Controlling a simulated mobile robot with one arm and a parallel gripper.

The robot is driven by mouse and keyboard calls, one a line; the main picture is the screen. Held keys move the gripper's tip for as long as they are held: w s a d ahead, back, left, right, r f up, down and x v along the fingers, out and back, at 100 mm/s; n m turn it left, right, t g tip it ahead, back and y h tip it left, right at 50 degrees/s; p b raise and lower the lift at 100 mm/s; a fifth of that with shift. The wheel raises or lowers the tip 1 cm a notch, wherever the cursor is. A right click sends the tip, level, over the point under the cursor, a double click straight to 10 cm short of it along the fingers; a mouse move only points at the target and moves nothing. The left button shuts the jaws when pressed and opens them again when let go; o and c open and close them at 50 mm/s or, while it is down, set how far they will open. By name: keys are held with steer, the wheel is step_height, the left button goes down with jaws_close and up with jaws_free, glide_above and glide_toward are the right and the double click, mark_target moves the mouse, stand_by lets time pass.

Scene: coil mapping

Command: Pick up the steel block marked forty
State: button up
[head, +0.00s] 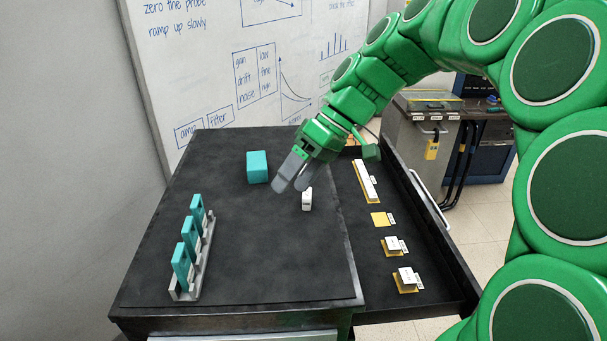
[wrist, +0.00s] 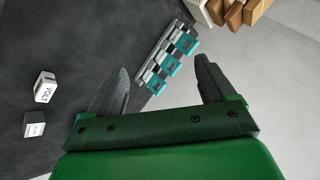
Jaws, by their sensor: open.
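My gripper (head: 289,187) is open and empty above the dark table top. In the wrist view its two fingers (wrist: 162,68) stand apart with nothing between them. A grey block (wrist: 34,124) with a small label lies at the left of the wrist view; the label is too small to read. A white block marked VOLT (wrist: 45,87) is right beside it. In the head view a small white block (head: 307,199) stands just below and right of the fingertips; I cannot read its mark. I cannot make out a forty on any block.
A teal block (head: 257,167) stands left of my gripper. A grey rack (head: 187,294) holds teal pieces at the table's left. An open drawer (head: 437,296) at the right holds pale blocks on yellow pads, with one bare yellow pad (head: 381,219). The table's middle front is clear.

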steer(key=w+d+n+y, duration=0.1)
steer(key=w+n+y, duration=0.3)
steer(key=w, duration=1.2)
steer(key=w+d+f+n+t+y, duration=0.1)
steer(key=w+d+f+n+t, duration=0.1)
steer(key=w+d+f, duration=0.35)
steer(key=w+d+f+n+t+y, duration=0.1)
steer(key=w+d+f+n, duration=0.1)
steer(key=w, duration=0.6)
steer(key=f, duration=0.8)
steer(key=shift+s+a, duration=0.1)
steer(key=shift+a, duration=0.1)
steer(key=shift+x, duration=3.8)
steer(key=shift+d+f, duration=0.1)
steer(key=shift+f, duration=0.1)
steer(key=shift+c, duration=0.5)
steer(key=c, duration=1.1)
